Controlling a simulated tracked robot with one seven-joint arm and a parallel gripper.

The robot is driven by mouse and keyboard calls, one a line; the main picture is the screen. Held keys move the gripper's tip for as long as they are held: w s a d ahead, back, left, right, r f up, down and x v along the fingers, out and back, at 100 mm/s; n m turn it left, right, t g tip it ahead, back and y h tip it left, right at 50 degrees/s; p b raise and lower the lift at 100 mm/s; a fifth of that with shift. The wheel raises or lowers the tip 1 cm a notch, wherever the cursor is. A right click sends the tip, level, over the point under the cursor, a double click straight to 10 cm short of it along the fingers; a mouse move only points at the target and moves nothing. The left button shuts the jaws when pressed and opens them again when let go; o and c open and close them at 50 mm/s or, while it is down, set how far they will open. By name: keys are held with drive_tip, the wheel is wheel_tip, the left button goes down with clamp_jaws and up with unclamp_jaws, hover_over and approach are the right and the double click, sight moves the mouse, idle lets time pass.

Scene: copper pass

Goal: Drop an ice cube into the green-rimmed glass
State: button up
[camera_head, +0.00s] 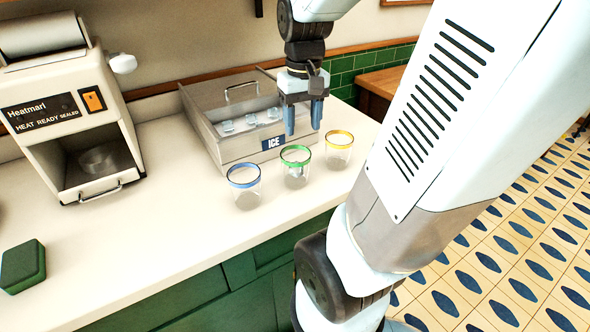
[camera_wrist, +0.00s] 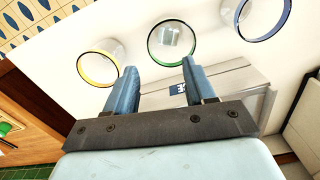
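The green-rimmed glass (camera_head: 296,150) stands upright on the counter between two other glasses. It also shows in the wrist view (camera_wrist: 151,52), where a small pale, clear block (camera_wrist: 170,37) that looks like an ice cube is inside it. My gripper (camera_head: 303,130) is open, with its blue fingers pointing down above and just behind the green-rimmed glass. Nothing shows between the fingers in the wrist view (camera_wrist: 158,66). The steel ice bin (camera_head: 235,151), labelled ICE, stands behind the glasses, with several ice cubes (camera_head: 228,126) visible in it.
A blue-rimmed glass (camera_head: 244,183) stands to the left and a yellow-rimmed glass (camera_head: 339,143) to the right. A heat-sealing machine (camera_head: 60,110) stands at the left back. A green block (camera_head: 22,266) lies front left. The counter (camera_head: 150,235) is clear before the glasses.

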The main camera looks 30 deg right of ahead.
drive_tip(key=shift+o, duration=0.3)
drive_tip(key=shift+r, duration=0.1)
wheel_tip(320, 180, up, 14)
drive_tip(key=shift+f, duration=0.2)
drive_tip(key=shift+a, duration=0.1)
idle(0.5)
drive_tip(key=s+a+f+n+t, duration=0.1)
drive_tip(key=s+a+f+t, duration=0.4)
drive_tip(key=a, duration=0.4)
drive_tip(key=shift+a+f+n+t, duration=0.15)
drive_tip(key=shift+n+t, duration=0.15)
drive_tip(key=shift+n, duration=0.1)
idle(0.3)
